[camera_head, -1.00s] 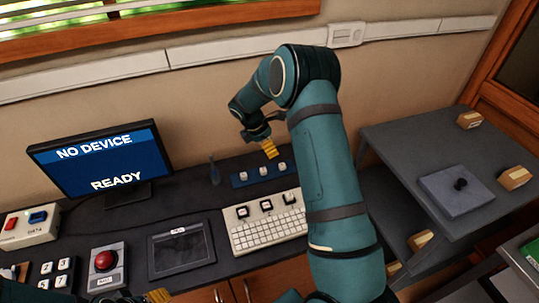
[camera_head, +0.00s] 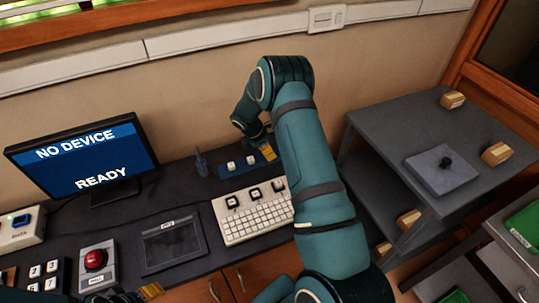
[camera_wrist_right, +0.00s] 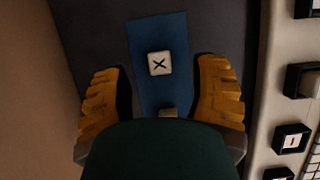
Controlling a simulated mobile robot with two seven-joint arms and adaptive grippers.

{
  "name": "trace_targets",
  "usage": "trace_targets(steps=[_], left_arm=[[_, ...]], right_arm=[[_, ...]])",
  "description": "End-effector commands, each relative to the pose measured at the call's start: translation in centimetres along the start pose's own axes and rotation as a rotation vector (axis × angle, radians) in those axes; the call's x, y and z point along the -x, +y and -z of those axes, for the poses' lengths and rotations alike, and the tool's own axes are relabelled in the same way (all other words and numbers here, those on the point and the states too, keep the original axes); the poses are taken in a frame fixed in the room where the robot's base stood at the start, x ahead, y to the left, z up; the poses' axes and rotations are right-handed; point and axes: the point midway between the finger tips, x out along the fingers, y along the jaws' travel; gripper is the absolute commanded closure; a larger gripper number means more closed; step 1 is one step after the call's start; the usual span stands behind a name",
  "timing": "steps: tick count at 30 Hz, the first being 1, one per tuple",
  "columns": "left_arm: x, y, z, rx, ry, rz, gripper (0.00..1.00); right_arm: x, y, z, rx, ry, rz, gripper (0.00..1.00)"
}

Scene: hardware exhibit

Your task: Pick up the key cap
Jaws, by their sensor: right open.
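White key caps stand on a blue strip (camera_head: 241,170) at the back of the desk. A left cap (camera_head: 231,165) and a middle cap (camera_head: 250,160) show in the head view. My right gripper (camera_head: 267,152) is over the strip's right end and hides what is there. In the right wrist view, my open right gripper (camera_wrist_right: 160,82) has its yellow fingers apart on either side of the blue strip (camera_wrist_right: 150,30). A white key cap marked X (camera_wrist_right: 159,63) lies between them, not gripped. Another cap (camera_wrist_right: 168,112) is partly hidden by the gripper body. My left gripper (camera_head: 150,290) barely shows at the bottom edge.
A white keyboard (camera_head: 255,223) with black square sockets stands in front of the strip. A small dark blue upright object (camera_head: 200,164) is left of the strip. A monitor (camera_head: 85,160), a red button box (camera_head: 96,262) and a framed panel (camera_head: 172,245) are further left.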

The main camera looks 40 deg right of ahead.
Motion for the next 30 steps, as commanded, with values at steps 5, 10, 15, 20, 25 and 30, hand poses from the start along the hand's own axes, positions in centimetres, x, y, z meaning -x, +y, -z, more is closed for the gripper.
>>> trace_targets(steps=[5, 10, 15, 20, 25, 30], left_arm=[[-0.1, 0.0, 0.0, 0.0, 0.0, 0.0, 0.43], [-0.1, 0.0, 0.0, 0.0, -0.001, 0.0, 0.43], [-0.1, 0.0, 0.0, 0.0, -0.001, 0.0, 0.43], [-0.1, 0.0, 0.0, 0.0, -0.001, 0.0, 0.43], [-0.1, 0.0, 0.0, 0.0, -0.001, 0.0, 0.43], [-0.1, 0.0, 0.0, 0.0, -0.001, 0.0, 0.43]], right_arm=[[-2.6, 0.0, -0.1, 0.001, -0.001, 0.002, 0.4], [-2.9, 0.0, -0.1, 0.0, -0.001, 0.0, 0.4], [-2.9, 0.0, -0.1, 0.0, 0.0, 0.0, 0.53], [-2.9, 0.0, -0.1, 0.0, 0.0, 0.0, 0.81], [-2.9, 0.0, -0.1, 0.0, 0.0, 0.0, 0.86], [-2.9, 0.0, -0.1, 0.0, 0.0, 0.0, 0.86]])
